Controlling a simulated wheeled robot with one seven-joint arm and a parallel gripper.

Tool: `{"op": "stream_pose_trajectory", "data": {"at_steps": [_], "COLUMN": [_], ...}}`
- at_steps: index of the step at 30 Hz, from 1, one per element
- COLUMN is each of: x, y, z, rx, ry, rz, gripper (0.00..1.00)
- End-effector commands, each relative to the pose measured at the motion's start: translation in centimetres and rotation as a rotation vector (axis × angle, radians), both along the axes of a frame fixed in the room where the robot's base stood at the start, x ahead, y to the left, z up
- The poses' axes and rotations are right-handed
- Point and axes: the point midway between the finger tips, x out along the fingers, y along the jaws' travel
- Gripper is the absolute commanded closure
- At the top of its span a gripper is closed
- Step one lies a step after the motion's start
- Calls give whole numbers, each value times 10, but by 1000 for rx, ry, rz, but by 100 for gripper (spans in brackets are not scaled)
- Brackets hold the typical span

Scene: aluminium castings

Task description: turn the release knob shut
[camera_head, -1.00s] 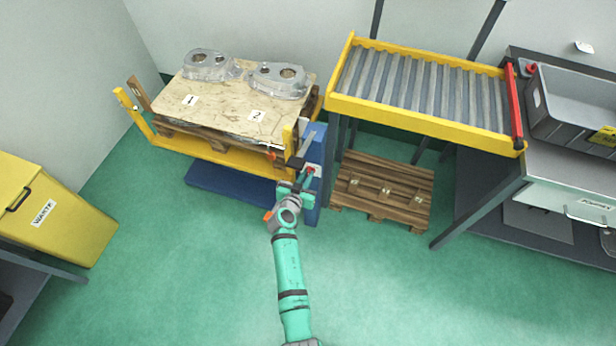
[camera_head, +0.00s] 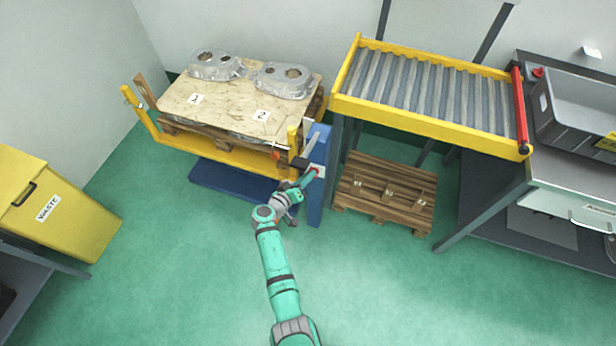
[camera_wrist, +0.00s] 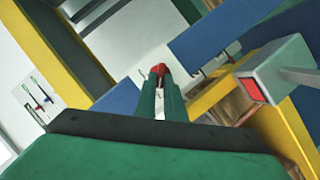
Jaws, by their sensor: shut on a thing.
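The red release knob (camera_head: 317,169) sits on a pale plate on the blue column (camera_head: 315,206) at the right end of the yellow lift frame. In the wrist view the red knob (camera_wrist: 160,69) shows between the tips of my two green fingers. My gripper (camera_head: 313,173) is shut on the knob, reaching it from the lower left in the head view; the wrist view shows my gripper (camera_wrist: 160,88) close up. The fingers hide much of the knob, and I cannot tell its turn angle.
A wooden board (camera_head: 222,110) on the yellow frame (camera_head: 225,153) carries two metal castings (camera_head: 215,65) (camera_head: 284,81). A roller conveyor (camera_head: 430,95) and a wooden pallet (camera_head: 386,192) stand to the right. A yellow waste bin (camera_head: 62,210) stands left. Green floor in front is clear.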

Motion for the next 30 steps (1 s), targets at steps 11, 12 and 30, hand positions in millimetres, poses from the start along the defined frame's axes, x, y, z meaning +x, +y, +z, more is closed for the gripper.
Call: {"op": "stream_pose_trajectory", "data": {"at_steps": [11, 12, 30], "x": [0, 0, -2], "y": [0, 0, 2], "z": [-1, -1, 0], "rx": [-32, -32, -31], "ry": [11, 11, 10], "rz": [-1, -1, 0], "gripper": [100, 100, 72]}}
